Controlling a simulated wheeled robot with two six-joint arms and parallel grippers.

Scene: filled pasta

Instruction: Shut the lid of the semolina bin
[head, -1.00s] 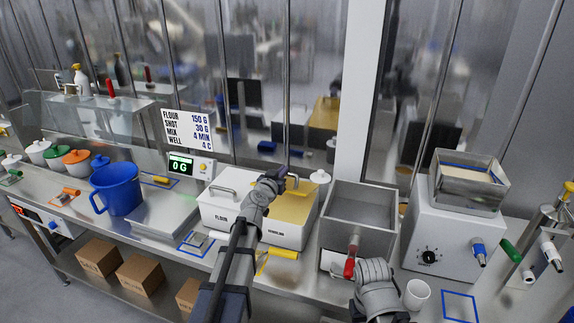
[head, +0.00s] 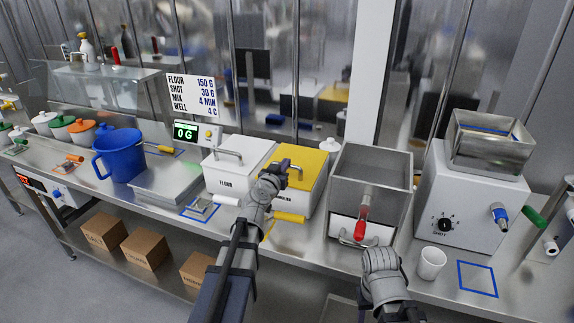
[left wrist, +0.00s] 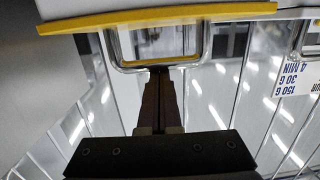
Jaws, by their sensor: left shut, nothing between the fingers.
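The semolina bin (head: 284,201) is white with a yellow lid (head: 310,165), beside the white flour bin. The lid lies over the bin top and looks about level; my left arm hides part of it, so I cannot tell whether it is fully seated. My left gripper (head: 288,166) is shut and empty at the lid's metal handle. In the left wrist view, its closed fingertips (left wrist: 160,72) are at the handle loop (left wrist: 115,48), below the lid's yellow edge (left wrist: 215,12). My right arm shows at the lower right in the head view; its fingers are not clear.
The flour bin (head: 228,180) stands left of the semolina bin. A grey open-topped hopper (head: 372,165) with a red handle (head: 361,228) is to the right. A yellow-handled tool (head: 288,217) lies in front. A blue jug (head: 119,157) stands further left.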

